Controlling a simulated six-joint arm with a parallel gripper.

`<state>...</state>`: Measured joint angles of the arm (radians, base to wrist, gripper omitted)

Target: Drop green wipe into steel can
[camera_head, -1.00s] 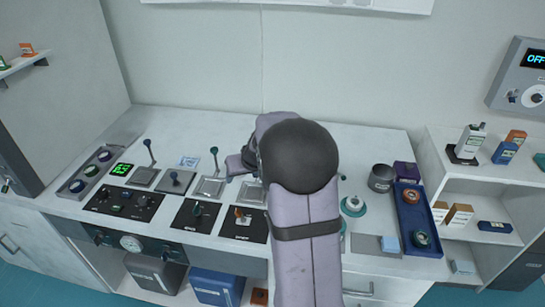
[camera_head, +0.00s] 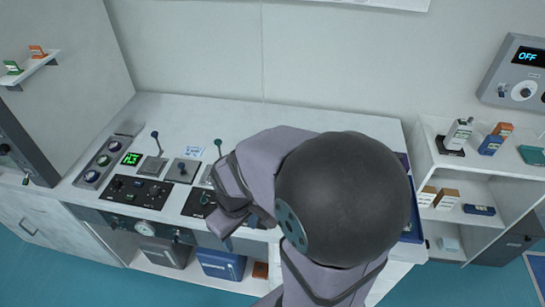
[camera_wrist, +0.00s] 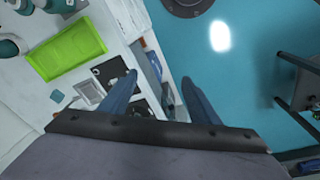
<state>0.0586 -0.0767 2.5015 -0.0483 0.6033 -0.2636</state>
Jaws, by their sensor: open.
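My gripper (camera_wrist: 159,78) is open, with two blue fingers and nothing between them in the wrist view. In the head view my gripper (camera_head: 225,226) hangs near the bench's front edge, partly hidden by my arm. I cannot pick out the green wipe with certainty. A flat teal-green piece (camera_head: 531,155) lies on top of the right shelf unit, and a small green item (camera_head: 13,67) stands on the left wall shelf. The steel can is hidden behind my arm in the head view, and I cannot make it out in the wrist view.
A bright lime-green tray (camera_wrist: 65,48) lies on the bench in the wrist view. Control panels and levers, including a dark knob panel (camera_head: 138,190), fill the bench's left. A shelf unit (camera_head: 440,168) with small boxes stands at the right. Blue floor is open in front.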

